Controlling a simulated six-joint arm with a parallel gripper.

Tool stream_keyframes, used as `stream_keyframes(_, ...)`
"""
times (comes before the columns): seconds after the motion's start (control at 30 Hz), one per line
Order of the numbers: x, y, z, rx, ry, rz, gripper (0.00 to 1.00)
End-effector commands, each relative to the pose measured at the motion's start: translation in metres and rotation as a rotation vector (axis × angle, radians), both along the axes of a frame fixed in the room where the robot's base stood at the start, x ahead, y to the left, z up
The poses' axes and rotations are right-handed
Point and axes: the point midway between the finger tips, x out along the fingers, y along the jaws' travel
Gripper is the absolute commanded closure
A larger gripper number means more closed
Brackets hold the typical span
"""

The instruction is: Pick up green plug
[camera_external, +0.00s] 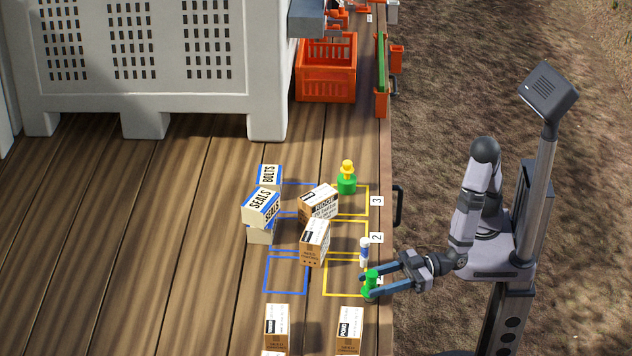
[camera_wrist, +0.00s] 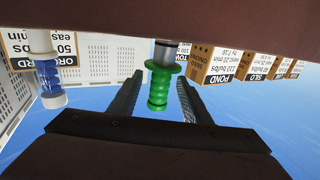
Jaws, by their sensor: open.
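The green plug (camera_external: 371,281) stands near the right edge of the wooden deck, by the front yellow-outlined square. In the wrist view the green plug (camera_wrist: 159,88) has a ribbed green body, a flange and a grey-and-black end. My gripper (camera_external: 368,286) is open, with its two dark fingers on either side of the plug. In the wrist view my gripper (camera_wrist: 158,95) shows a finger to the left and right of the plug, with gaps visible on both sides.
A white-and-blue cylinder (camera_external: 364,252) stands just behind the plug; it also shows in the wrist view (camera_wrist: 47,75). A green-and-yellow object (camera_external: 347,178) stands farther back. Cardboard boxes (camera_external: 315,242) and white-and-blue boxes (camera_external: 262,207) are to the left. An orange crate (camera_external: 327,82) is at the back.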

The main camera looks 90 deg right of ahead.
Motion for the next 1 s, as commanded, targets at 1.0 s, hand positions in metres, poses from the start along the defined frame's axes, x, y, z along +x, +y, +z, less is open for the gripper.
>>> stream_keyframes(1.0,0.046,0.022,-0.002,-0.001,0.0,0.001,0.92)
